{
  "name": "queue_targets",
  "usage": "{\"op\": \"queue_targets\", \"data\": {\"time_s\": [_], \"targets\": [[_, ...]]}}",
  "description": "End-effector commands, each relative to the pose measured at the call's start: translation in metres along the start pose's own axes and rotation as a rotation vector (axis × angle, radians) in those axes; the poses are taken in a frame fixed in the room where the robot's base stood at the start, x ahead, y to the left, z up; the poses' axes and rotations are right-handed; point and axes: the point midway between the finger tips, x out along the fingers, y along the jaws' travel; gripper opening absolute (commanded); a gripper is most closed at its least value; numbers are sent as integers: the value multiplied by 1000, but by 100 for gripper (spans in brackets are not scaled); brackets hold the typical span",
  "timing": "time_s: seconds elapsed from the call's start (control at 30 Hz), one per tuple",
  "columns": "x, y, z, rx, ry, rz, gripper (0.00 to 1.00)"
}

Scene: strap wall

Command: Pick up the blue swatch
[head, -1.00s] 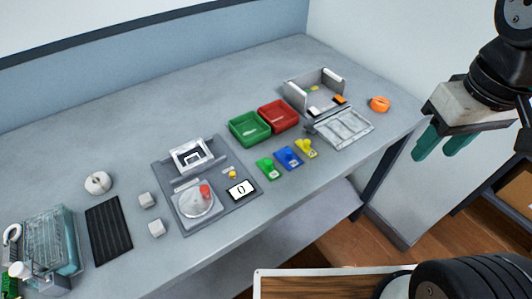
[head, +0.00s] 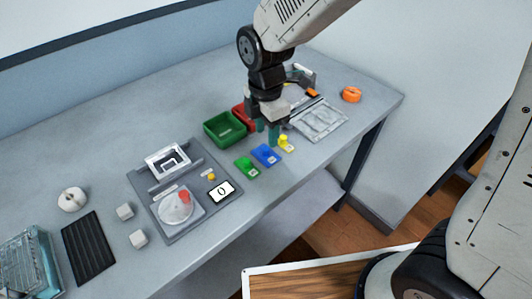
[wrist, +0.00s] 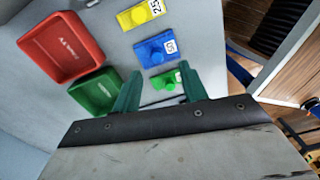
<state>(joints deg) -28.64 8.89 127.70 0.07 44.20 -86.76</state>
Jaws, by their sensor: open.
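The blue swatch (head: 266,155) lies flat on the grey table between the green swatch (head: 246,167) and the yellow swatch (head: 285,144). In the wrist view the blue swatch (wrist: 157,50) shows a raised blue knob and a white number label. It lies beyond my fingertips, between the yellow swatch (wrist: 141,14) and the green swatch (wrist: 166,80). My gripper (head: 267,133) is above the table near the swatches, its green fingers apart and empty. In the wrist view the fingertips (wrist: 160,80) stand on either side of the green swatch's image; their height above it is unclear.
A green bin (head: 225,129) and a partly hidden red bin (head: 240,110) stand just behind the swatches. A grey scale station (head: 181,190) is to the left. A clear flat pouch (head: 320,121) and an orange roll (head: 351,94) lie to the right.

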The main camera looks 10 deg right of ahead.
Motion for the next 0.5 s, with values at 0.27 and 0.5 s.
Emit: {"op": "queue_targets", "data": {"time_s": [0.27,0.5], "targets": [[38,3,2,4,0,-5,43],[60,4,2,5,-1,-1,43]]}}
